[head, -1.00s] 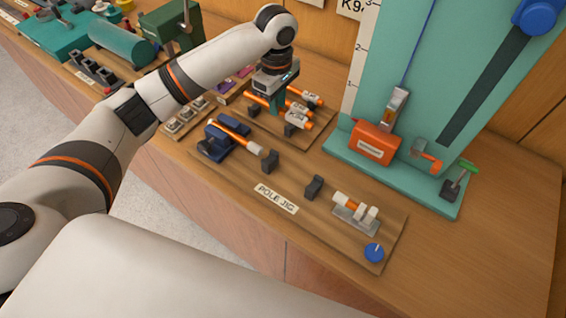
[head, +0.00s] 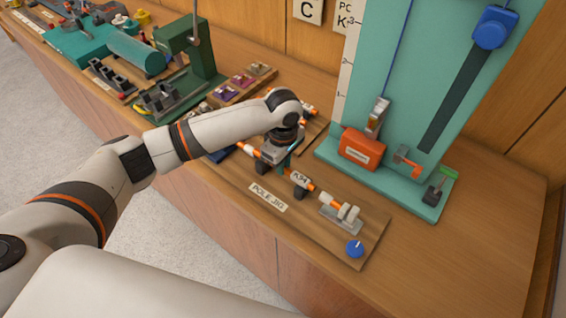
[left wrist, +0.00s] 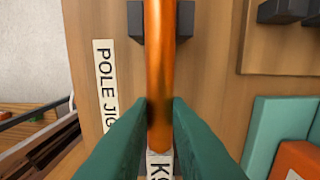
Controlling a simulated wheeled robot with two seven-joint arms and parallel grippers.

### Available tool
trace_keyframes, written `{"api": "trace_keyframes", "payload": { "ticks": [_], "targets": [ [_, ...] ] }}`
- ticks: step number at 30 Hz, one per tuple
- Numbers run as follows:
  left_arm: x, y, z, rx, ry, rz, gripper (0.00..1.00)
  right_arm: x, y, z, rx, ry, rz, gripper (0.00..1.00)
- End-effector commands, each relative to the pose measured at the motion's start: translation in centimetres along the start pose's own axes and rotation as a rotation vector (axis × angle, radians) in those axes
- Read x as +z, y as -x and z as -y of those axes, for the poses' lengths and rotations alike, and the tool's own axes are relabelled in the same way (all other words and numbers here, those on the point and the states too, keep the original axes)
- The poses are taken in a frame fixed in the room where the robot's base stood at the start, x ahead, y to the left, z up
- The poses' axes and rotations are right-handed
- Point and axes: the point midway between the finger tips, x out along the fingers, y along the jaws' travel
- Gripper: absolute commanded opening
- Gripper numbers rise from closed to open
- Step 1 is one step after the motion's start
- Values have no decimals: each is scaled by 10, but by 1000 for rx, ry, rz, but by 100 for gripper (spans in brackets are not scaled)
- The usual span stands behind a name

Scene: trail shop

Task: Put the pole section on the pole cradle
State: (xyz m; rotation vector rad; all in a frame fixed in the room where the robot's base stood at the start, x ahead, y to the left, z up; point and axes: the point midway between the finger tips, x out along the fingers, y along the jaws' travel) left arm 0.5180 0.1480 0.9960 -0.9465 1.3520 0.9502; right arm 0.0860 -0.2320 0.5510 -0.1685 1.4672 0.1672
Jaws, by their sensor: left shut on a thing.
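My left gripper (head: 284,168) is over the pole jig board (head: 225,176), its green fingers closed on an orange pole section (left wrist: 158,70). The pole section also shows in the head view (head: 310,186), with a white K94 label. It lies in line above the jig's two black cradle blocks (head: 299,191). In the left wrist view the pole runs between the prongs of one black block (left wrist: 136,20). I cannot tell whether it rests on the blocks. The fingers hide its middle. My right gripper is not in view.
A grey bracket with white clips (head: 340,225) and a blue knob (head: 355,248) are at the jig's right end. An orange box (head: 361,148) stands on the teal stand behind. The bench at right is clear.

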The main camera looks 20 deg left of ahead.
Motion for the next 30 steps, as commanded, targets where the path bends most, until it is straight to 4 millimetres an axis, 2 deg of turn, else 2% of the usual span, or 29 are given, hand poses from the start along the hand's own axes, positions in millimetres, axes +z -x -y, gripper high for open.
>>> {"api": "trace_keyframes", "payload": {
  "ticks": [3, 14, 15, 18, 26, 30],
  "targets": [
    [0, -8, 0, 0, 0, 0, 0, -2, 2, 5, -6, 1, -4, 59],
    [0, -11, 0, -1, 0, -1, 0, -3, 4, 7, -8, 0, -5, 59],
    [0, -11, 0, -2, -1, -1, 23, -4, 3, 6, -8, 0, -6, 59],
    [0, -11, 0, -2, -1, 0, 38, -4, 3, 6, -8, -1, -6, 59],
    [0, -11, 0, -2, 0, 0, 38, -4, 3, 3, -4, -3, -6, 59],
    [0, -3, 1, -4, -1, -1, 38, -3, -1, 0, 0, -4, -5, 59]
  ]
}}
